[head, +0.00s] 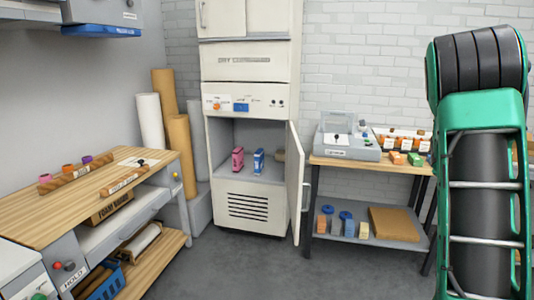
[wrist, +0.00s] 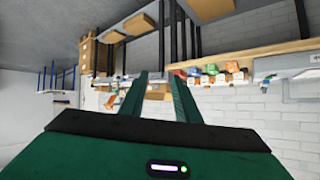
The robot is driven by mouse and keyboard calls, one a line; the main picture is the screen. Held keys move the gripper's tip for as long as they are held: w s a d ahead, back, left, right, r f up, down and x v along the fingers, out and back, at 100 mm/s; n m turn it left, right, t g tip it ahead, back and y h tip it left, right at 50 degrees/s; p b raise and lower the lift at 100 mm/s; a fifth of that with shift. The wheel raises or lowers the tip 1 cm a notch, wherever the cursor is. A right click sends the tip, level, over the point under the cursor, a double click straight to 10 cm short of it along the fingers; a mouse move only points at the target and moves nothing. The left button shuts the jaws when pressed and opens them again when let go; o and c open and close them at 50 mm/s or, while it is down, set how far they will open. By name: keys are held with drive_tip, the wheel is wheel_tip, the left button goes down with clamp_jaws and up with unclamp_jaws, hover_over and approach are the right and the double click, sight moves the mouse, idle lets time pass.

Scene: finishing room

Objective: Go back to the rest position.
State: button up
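My gripper (wrist: 160,80) shows in the wrist view with its two green fingers spread apart. Nothing is held between them; only the wall and distant shelving show through the gap. The fingers touch nothing that I can see. In the head view my green and black arm stands raised at the right edge, and its gripper end is not visible there.
A tall white cabinet (head: 250,75) has its lower door (head: 296,185) swung open, with a pink item (head: 238,160) and a blue item (head: 259,161) inside. A wooden workbench (head: 50,210) stands left, a side table (head: 340,161) right. The grey floor (head: 235,270) between is clear.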

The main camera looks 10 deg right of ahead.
drive_tip(key=s+a+f+n+g+y, duration=0.1)
drive_tip(key=s+a+n+y, duration=0.3)
drive_tip(key=s+a, duration=1.2)
drive_tip(key=s+a+f+n+g+y, duration=0.2)
drive_tip(key=s+a+y, duration=0.4)
drive_tip(key=s+a, duration=0.9)
drive_tip(key=a+n+g, duration=0.1)
drive_tip(key=a+g, duration=0.1)
drive_tip(key=a, duration=0.6)
drive_tip(key=shift+s+a+n+y, duration=0.2)
drive_tip(key=shift+s+n+y, duration=0.1)
drive_tip(key=shift+s+n, duration=0.1)
drive_tip(key=shift+w+a+f, duration=0.1)
